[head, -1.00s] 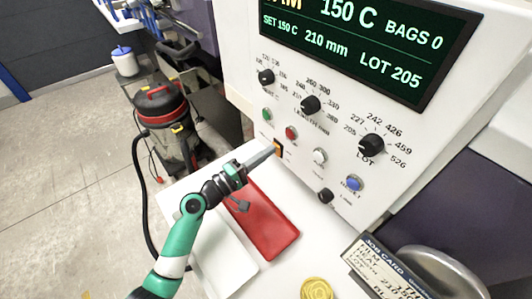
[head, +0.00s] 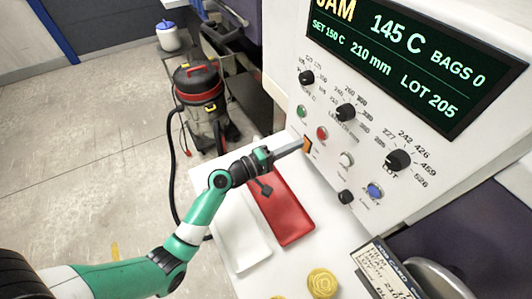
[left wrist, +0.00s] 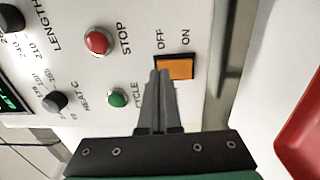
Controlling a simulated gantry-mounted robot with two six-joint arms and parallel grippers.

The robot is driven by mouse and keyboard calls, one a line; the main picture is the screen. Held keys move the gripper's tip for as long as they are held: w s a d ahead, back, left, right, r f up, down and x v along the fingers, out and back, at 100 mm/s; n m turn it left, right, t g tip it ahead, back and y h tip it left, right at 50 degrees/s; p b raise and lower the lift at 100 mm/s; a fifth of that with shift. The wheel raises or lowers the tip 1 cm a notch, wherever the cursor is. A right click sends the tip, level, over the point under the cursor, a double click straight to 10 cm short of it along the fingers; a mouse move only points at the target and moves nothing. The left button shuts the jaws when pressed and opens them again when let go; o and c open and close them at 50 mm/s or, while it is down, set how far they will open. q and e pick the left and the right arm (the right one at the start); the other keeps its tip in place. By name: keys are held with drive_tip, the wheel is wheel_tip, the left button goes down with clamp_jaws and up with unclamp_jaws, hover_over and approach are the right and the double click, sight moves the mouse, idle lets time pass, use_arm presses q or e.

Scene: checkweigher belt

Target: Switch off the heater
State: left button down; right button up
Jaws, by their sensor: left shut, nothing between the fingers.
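The heater switch is an orange rocker (head: 308,144) low on the left of the white control panel (head: 285,90). In the left wrist view the rocker (left wrist: 178,68) glows orange in a dark frame, under the labels OFF and ON. My left gripper (head: 301,145) is shut and empty, its tips at the switch. In the left wrist view the left gripper's closed tips (left wrist: 160,76) overlap the OFF side of the rocker. Whether they press on it cannot be told. The display (head: 400,60) reads JAM, 145 C and SET 150 C. My right gripper is not in view.
A green button (left wrist: 117,98) and a red STOP button (left wrist: 97,41) sit near the switch. Knobs, a white button (head: 346,160) and a blue button (head: 374,190) are to its right. A red tray (head: 290,225) lies below my left arm; a vacuum cleaner (head: 200,90) stands behind.

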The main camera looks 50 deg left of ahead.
use_arm(q)
drive_tip(key=s+a+r+p, duration=0.1)
drive_tip(key=s, duration=1.2)
drive_tip(key=shift+a, duration=0.3)
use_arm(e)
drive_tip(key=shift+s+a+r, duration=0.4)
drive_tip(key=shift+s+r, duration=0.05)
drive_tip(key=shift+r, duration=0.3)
use_arm(q)
drive_tip(key=shift+s, duration=0.1)
